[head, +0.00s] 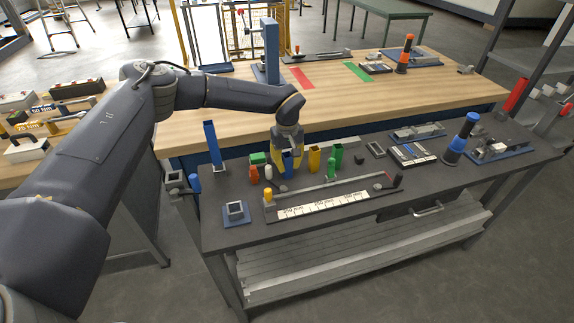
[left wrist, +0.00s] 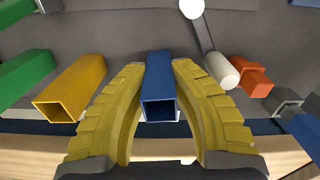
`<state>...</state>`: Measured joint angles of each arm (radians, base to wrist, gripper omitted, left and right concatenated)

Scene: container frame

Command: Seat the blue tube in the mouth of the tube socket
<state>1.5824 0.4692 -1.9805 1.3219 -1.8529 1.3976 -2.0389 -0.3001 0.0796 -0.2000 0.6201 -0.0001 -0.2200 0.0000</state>
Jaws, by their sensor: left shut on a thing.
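The blue tube (head: 287,159) is a short square hollow tube standing on the dark bench top. In the left wrist view the blue tube (left wrist: 158,82) lies between the two yellow fingers, its open end facing the camera. My left gripper (head: 281,172) is shut on it; the fingers also show in the left wrist view (left wrist: 158,72). My right gripper is not in view.
A yellow tube (head: 314,158) and a green tube (head: 338,156) stand just right of the gripper. A white piece (head: 268,171) and an orange piece (head: 253,174) stand left. A ruler strip (head: 322,204) lies in front. A tall blue post (head: 211,145) rises at the back left.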

